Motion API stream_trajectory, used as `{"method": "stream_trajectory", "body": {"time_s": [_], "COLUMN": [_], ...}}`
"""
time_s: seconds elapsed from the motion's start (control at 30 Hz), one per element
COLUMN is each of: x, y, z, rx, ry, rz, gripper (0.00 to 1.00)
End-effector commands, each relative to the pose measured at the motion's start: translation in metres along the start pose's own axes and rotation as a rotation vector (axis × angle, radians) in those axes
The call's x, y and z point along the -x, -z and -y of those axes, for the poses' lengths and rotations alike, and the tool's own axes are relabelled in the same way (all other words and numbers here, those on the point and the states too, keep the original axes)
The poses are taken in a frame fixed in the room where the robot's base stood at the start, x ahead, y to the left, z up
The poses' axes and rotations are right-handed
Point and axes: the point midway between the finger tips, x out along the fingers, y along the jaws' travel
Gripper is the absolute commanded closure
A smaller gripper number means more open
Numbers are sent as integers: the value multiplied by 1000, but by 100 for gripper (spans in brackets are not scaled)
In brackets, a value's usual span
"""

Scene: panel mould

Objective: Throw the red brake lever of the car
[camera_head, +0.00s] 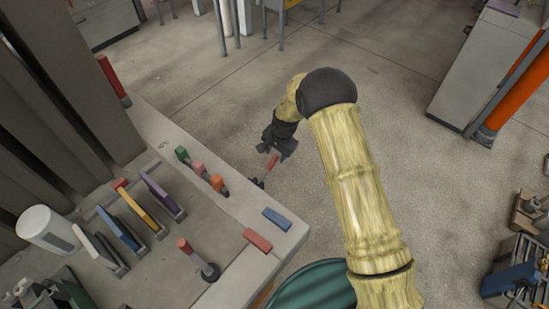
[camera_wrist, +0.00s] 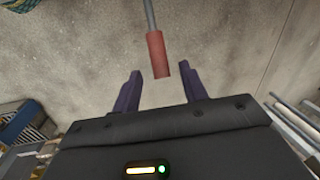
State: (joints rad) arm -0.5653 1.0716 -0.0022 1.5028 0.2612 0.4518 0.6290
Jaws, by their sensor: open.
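A red-gripped lever (camera_head: 271,164) on a thin rod stands at the far right edge of the grey car deck (camera_head: 275,237). In the wrist view its red grip (camera_wrist: 157,54) hangs from a grey rod, its end between the tips of my dark fingers. My gripper (camera_head: 273,152) is open at that grip, with a gap visible on both sides of it in the wrist view (camera_wrist: 163,76). A second red-topped lever (camera_head: 184,245) stands on a round dark base on the deck, away from my gripper.
Green, pink and orange handles (camera_head: 199,168) stand in a row near the lever. Coloured upright plates (camera_head: 138,208) and a white cylinder (camera_head: 45,229) are on the deck. Red and blue blocks (camera_head: 276,219) lie at its edge. Open floor (camera_head: 235,100) lies beyond my gripper.

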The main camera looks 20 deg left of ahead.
Motion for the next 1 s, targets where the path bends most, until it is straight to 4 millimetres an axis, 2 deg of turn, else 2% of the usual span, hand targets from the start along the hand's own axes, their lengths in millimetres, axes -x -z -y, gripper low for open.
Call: {"method": "stream_trajectory", "body": {"time_s": [0.13,0.3,0.67,0.77,0.9,1.0], "x": [-23,-41,-48,-48,-47,-47], "y": [-1,0,0,0,0,0], "z": [-1,0,0,0,0,0], "rx": [0,0,0,0,0,0], "ry": [-2,-1,0,0,0,0], "rz": [2,1,-1,-1,0,0], "gripper": [57,57,57,72,100,100]}}
